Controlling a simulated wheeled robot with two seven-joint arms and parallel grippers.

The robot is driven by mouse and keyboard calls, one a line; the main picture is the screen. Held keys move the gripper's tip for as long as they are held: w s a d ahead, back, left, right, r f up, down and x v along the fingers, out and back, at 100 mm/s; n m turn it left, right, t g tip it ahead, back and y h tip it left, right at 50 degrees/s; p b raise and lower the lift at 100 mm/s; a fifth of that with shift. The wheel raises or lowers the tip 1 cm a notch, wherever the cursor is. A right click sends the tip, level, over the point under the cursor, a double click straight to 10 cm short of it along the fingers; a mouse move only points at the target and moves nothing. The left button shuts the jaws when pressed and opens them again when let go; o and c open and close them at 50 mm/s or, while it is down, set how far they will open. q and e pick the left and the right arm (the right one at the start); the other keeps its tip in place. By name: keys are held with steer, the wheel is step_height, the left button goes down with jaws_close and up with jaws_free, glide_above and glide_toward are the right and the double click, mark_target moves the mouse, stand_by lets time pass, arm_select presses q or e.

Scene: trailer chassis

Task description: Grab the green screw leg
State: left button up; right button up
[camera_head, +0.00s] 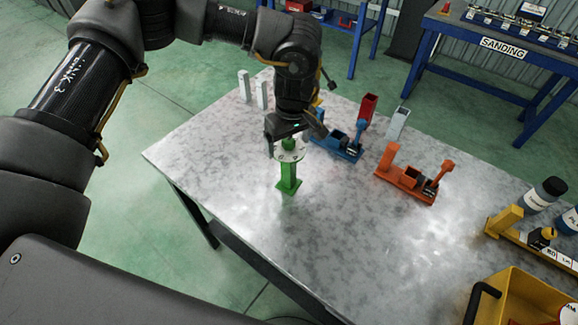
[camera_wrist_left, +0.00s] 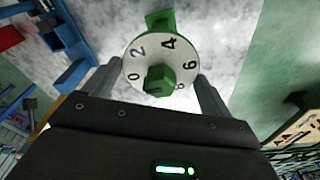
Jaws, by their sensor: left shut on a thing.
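The green screw leg (camera_head: 289,176) stands upright on the grey metal table (camera_head: 230,200), with a square green base and post and a white disc near its top. In the left wrist view the leg's white numbered disc (camera_wrist_left: 160,62) and green top knob (camera_wrist_left: 159,80) face the camera. My left gripper (camera_head: 288,140) comes down from above and is shut on the upper part of the leg. Its two fingers (camera_wrist_left: 160,88) lie on either side of the disc. The exact contact is partly hidden. My right gripper is not in view.
Blue (camera_head: 340,146) and orange (camera_head: 405,182) fixtures stand right of the leg. Pale upright posts (camera_head: 262,94) stand at the back left. A yellow bin (camera_head: 525,300), yellow fixture (camera_head: 505,220) and bottles (camera_head: 545,193) are at the right. The table's front left is clear.

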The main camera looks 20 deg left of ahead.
arm_select(q)
steer(key=c, duration=0.5)
steer(key=shift+w+r, duration=0.1)
